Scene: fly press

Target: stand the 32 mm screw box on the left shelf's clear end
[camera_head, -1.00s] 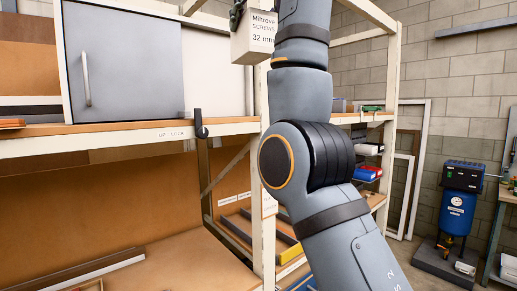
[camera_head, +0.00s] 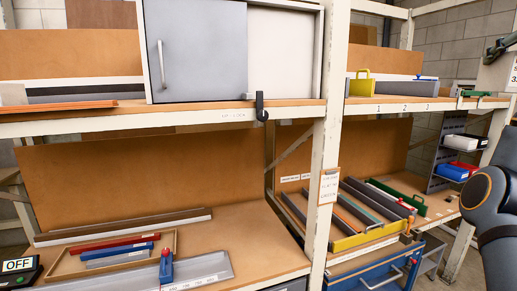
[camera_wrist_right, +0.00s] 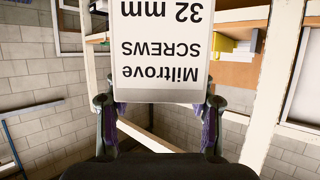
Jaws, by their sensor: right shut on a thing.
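The screw box is white with "Miltrove SCREWS 32 mm" in black. It fills the upper middle of the right wrist view (camera_wrist_right: 160,50), upside down in that picture. My right gripper (camera_wrist_right: 160,108) is shut on it, one finger at each side. In the head view the box (camera_head: 493,74) is cut off by the right edge, held up in the air with my right gripper (camera_head: 497,46) at its top. The left bay's upper shelf (camera_head: 190,117) carries a grey sliding-door cabinet (camera_head: 200,50) at its right part. My left gripper is not in view.
Orange and grey strips (camera_head: 60,107) lie at that shelf's left. Trays fill the lower shelves.

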